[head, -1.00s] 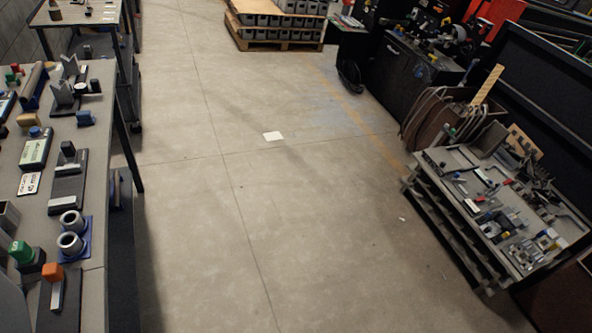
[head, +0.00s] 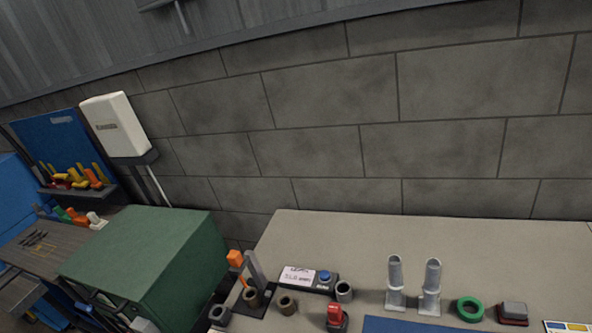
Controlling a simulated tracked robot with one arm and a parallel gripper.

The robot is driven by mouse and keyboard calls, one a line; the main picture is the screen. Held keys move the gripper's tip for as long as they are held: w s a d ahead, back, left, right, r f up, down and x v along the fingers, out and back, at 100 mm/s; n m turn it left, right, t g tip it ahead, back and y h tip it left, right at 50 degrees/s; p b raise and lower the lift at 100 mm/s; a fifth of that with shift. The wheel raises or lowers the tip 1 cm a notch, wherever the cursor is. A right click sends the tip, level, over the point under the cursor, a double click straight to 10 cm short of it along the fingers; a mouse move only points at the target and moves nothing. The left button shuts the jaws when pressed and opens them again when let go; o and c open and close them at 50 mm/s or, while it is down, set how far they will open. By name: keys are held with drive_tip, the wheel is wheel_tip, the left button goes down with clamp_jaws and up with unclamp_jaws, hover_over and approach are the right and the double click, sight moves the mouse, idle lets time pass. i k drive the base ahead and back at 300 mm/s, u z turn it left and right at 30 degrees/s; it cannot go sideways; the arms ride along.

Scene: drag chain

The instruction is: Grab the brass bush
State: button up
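Two small brownish, hollow cylinders sit near the front left of the grey bench top (head: 480,245). One bush-like cylinder (head: 253,298) stands on a dark plate below a leaning grey bar. The other, a shorter brown bush (head: 287,305), stands just right of it. I cannot tell for sure which one is brass. A grey ring-shaped piece (head: 344,291) stands further right, and another grey one (head: 219,315) is at the bench's left edge. My gripper is not in view.
A label box with a blue button (head: 308,279), a red-topped piece (head: 335,316), two grey upright posts (head: 412,285) and a green ring (head: 470,309) share the bench. A green cabinet (head: 140,255) stands left. A block wall (head: 330,150) is behind. The bench's back is clear.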

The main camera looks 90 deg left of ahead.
sight(250, 296)
drive_tip(key=u, duration=2)
drive_tip(key=k, duration=1.25)
drive_tip(key=u, duration=1)
drive_tip(key=i, duration=1)
